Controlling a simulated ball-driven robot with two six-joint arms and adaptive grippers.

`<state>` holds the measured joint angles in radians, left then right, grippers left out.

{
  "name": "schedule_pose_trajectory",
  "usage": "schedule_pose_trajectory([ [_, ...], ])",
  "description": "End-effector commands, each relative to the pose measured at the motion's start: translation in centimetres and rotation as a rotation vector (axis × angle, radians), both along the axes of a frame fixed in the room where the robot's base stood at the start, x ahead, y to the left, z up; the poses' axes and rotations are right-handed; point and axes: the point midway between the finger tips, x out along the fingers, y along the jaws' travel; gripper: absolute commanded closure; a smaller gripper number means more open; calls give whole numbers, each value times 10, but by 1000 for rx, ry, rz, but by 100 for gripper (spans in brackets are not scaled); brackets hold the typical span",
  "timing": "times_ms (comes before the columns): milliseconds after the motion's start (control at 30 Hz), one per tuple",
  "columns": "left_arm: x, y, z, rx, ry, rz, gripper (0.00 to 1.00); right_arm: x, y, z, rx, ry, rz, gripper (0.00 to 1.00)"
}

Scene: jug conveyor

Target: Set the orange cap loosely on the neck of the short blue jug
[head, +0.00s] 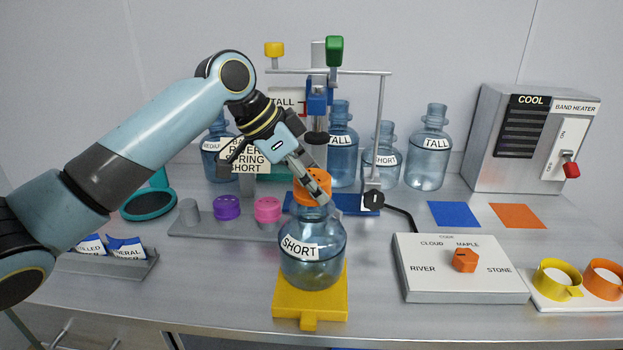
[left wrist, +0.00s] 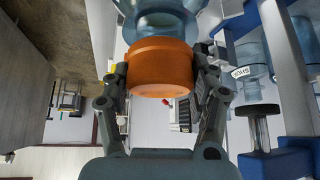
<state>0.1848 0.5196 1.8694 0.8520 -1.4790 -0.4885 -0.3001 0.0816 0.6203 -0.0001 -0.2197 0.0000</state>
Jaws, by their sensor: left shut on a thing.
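The short blue jug (head: 313,255), labelled SHORT, stands upright on a yellow block (head: 310,300) at the front of the bench. The orange cap (head: 312,188) is at the top of its neck in the head view. My left gripper (head: 309,190) is shut on the orange cap from above. In the left wrist view the cap (left wrist: 160,68) sits between both fingers, with the jug (left wrist: 160,20) directly beyond it. The neck is hidden by the cap, so I cannot tell how far the cap is seated. My right gripper is not in view.
Purple (head: 227,207) and pink (head: 268,209) caps stand on a grey rack to the left. A press frame (head: 380,130) and other jugs (head: 428,150) stand behind. A dial box (head: 455,270) and yellow and orange rings (head: 558,278) lie to the right.

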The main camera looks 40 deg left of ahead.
Motion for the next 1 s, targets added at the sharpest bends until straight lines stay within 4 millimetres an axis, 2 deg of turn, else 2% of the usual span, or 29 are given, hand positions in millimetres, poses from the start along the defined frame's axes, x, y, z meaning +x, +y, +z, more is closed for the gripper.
schedule_pose_trajectory([
  [233,0,0,0,0,0,0,54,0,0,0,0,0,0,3],
  [267,0,0,0,0,0,0,39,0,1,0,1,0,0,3],
  [467,0,0,0,0,0,0,13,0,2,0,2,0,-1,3],
  [667,0,0,0,0,0,0,13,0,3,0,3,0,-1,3],
  [767,0,0,0,0,0,0,0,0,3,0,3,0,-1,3],
  [1000,0,0,0,0,0,0,0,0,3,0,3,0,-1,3],
])
